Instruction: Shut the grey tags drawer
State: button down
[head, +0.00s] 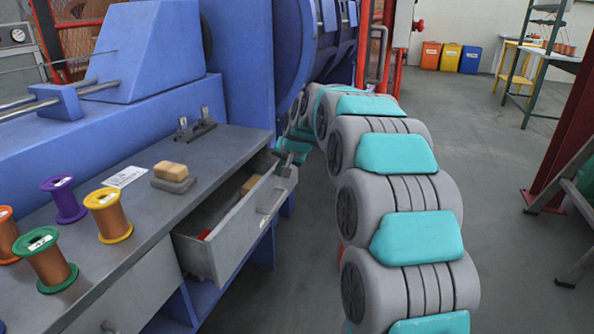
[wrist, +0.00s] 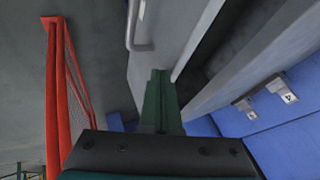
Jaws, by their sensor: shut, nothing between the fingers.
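A grey drawer (head: 236,228) stands pulled out under the grey bench, with its bar handle (head: 271,200) on the front. A tan block and something red lie inside; no name on it is readable. My gripper (wrist: 160,100) is shut and empty, its dark green fingers close against the pale drawer front (wrist: 170,35) in the wrist view; I cannot tell whether they touch. The handle (wrist: 136,28) shows up and left of the fingers there. In the head view my gripper end is small and partly hidden near the drawer's far end.
The bench top (head: 130,215) holds several wire spools, a tan block on a grey one (head: 172,177) and a white label. Another drawer front (head: 125,290) sits flush at lower left. Blue machinery stands behind. A red mesh frame (wrist: 60,90) is left in the wrist view.

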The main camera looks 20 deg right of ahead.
jog(key=w+a+p, duration=0.1)
jog(key=w+a, duration=0.2)
jog(key=a, duration=0.2)
jog(key=shift+w, duration=0.25)
jog(key=shift+d, duration=0.1)
